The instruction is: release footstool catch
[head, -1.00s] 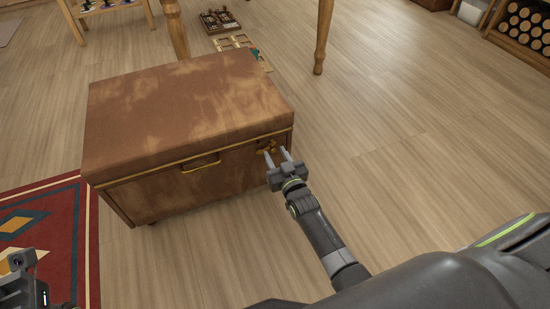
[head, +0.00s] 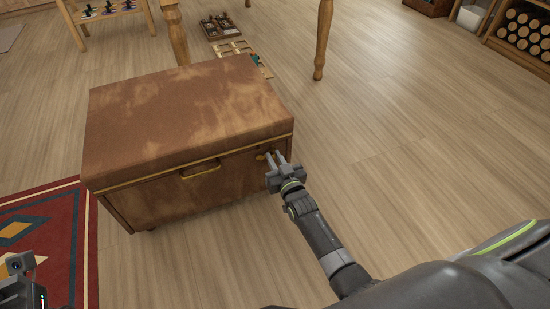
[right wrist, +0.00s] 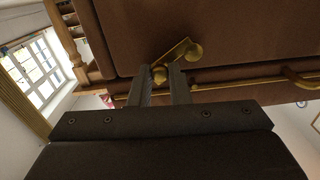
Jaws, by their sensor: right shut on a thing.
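The footstool (head: 180,115) is a brown, mottled leather box with a closed lid and brass trim, standing on the wood floor. A brass handle (head: 200,169) is on its front. In the head view the fingers partly hide the catch. Part of my left arm shows at the lower left, its fingers out of view.
A red patterned rug (head: 45,235) lies left of the footstool. Wooden table legs (head: 322,40) stand behind it, with a tray of small items (head: 220,27) on the floor. A log rack (head: 522,30) is at the far right. The floor right of the footstool is open.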

